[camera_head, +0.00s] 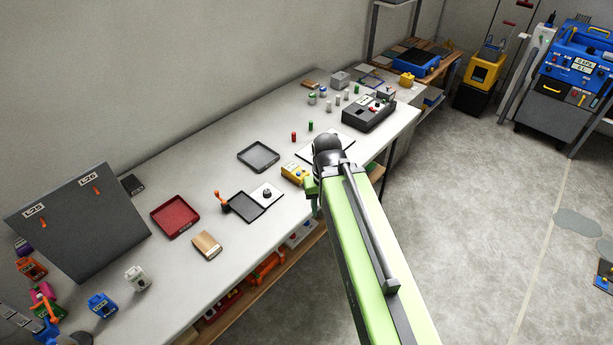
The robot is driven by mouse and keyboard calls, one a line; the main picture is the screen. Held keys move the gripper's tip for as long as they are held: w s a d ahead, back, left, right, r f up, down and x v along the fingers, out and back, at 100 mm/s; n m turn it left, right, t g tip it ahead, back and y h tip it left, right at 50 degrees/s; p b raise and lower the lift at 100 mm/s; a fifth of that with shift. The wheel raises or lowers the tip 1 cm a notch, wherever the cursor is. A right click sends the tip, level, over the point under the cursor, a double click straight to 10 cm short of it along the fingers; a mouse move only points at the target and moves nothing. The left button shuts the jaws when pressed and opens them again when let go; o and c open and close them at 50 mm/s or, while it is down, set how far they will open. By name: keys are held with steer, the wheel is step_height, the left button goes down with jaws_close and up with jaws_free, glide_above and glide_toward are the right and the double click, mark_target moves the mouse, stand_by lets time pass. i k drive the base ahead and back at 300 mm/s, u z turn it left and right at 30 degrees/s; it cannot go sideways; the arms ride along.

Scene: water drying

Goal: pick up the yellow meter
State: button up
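A small yellow meter (293,173) with a dark marked face lies on the white workbench near its front edge, just left of my arm's end. Part of its right side is close to or behind a green part of my arm, and I cannot tell whether they touch. Another small yellow box (407,79) sits at the far end of the bench. My arm reaches in from the lower right, and its dark joint is above the bench. My gripper's fingers are hidden, so nothing shows in their grasp.
A black tray (258,156), a red tray (175,216) and a wooden block (207,245) lie on the workbench (222,144). A dark box device (369,115) stands beyond my arm. A grey panel (80,222) and several small meters are at the left. Open floor is at the right.

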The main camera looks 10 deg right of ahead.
mark_target(290, 169)
steer(key=u, duration=0.15)
steer(key=i, duration=0.9)
steer(key=u, duration=0.55)
steer(key=k, duration=0.95)
steer(key=z, duration=0.4)
steer(key=i, duration=1.3)
steer(key=z, duration=0.05)
